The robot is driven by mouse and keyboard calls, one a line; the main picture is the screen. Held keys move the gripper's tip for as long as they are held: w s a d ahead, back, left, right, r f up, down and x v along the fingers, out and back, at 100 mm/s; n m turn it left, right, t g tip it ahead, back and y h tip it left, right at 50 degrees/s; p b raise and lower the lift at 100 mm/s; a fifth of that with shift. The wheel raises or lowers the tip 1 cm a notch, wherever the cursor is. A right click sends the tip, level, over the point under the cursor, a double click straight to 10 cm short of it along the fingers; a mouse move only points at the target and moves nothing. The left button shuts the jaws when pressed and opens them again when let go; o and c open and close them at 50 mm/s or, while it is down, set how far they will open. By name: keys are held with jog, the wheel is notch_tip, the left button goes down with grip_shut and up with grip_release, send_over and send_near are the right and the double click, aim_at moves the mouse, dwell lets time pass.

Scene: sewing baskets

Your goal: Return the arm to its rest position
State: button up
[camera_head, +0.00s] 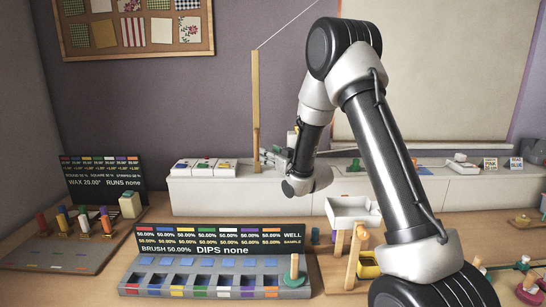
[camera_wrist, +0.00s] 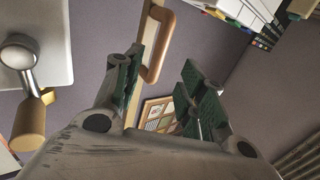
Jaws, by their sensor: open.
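My arm rises from the lower right of the head view, bends at a high elbow and comes down over the middle of the bench. My gripper (camera_head: 268,157) is at the end of it, pointing left, above the white ledge and near an upright wooden post (camera_head: 256,110). In the wrist view my gripper (camera_wrist: 162,88) shows two green-padded fingers spread apart with nothing held between them. The swatch board (camera_wrist: 158,113) shows in the gap beyond them.
A dipping tray (camera_head: 215,277) with a dark sign stands below my gripper. A grey rack (camera_head: 60,255) with coloured handles is at left. A white open box (camera_head: 352,212) stands close to my arm.

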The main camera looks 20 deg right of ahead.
jog(key=shift+v, duration=0.85)
jog(key=s+d+r+m+g+h, duration=0.1)
jog(key=s+d+r+g+h, duration=0.3)
jog(key=s, duration=0.5)
jog(key=s+d+r+m+g+h, duration=0.1)
jog(key=s+d+r+g, duration=0.1)
jog(key=s+d+r, duration=0.45)
jog(key=s+a+f+m+g, duration=0.1)
jog(key=s+g, duration=0.6)
jog(key=s, duration=2.3)
jog(key=shift+s+a+f+h, duration=0.3)
jog(key=shift+f, duration=0.6)
jog(key=shift+c, duration=0.6)
